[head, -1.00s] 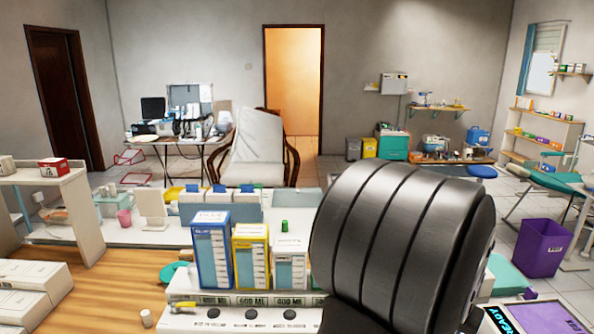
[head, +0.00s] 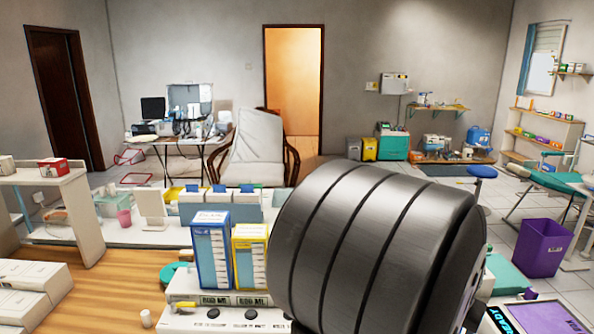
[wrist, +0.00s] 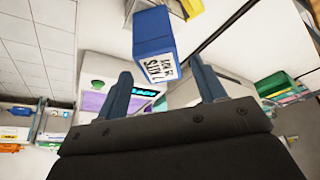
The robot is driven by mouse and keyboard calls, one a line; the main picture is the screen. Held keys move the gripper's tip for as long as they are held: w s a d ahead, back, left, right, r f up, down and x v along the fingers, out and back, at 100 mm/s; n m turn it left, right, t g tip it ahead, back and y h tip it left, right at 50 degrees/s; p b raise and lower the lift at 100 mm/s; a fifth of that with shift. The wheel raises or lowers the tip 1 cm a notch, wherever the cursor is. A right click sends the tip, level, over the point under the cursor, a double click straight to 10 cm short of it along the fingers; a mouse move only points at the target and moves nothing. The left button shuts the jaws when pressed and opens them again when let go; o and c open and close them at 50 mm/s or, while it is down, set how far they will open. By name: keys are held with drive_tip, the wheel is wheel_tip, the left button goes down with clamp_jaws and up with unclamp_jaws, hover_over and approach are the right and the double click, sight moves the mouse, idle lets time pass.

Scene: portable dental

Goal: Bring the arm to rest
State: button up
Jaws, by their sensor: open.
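My gripper shows in the wrist view (wrist: 162,90), with two dark blue-grey fingers spread apart and nothing between them. Beyond the fingertips, a blue box (wrist: 153,35) with a white printed label shows in the wrist view; it is apart from the fingers. In the head view my large dark ribbed arm link fills the lower middle and right, and my gripper is not seen there. The link hides part of the bench behind it.
A blue-and-white box (head: 210,250) and a yellow-and-white box (head: 250,256) stand on a white unit (head: 215,297) left of my arm. A purple bin (head: 541,248) stands on the floor at right.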

drive_tip(key=v, duration=0.7)
drive_tip(key=x, duration=1.2)
drive_tip(key=shift+a, duration=0.1)
wheel_tip(320, 180, up, 4)
drive_tip(key=shift+r, duration=0.2)
drive_tip(key=s+d+r, duration=0.4)
drive_tip(key=s+r, duration=0.3)
drive_tip(key=s, duration=0.4)
wheel_tip(320, 180, up, 18)
drive_tip(key=w+a+n+y, duration=0.1)
drive_tip(key=w+a+n, duration=0.2)
drive_tip(key=w, duration=0.9)
drive_tip(key=a, duration=0.3)
drive_tip(key=shift+w+a+r+n+t, duration=0.2)
drive_tip(key=shift+w+r+n+t, duration=0.05)
drive_tip(key=shift+r+n+t, duration=0.15)
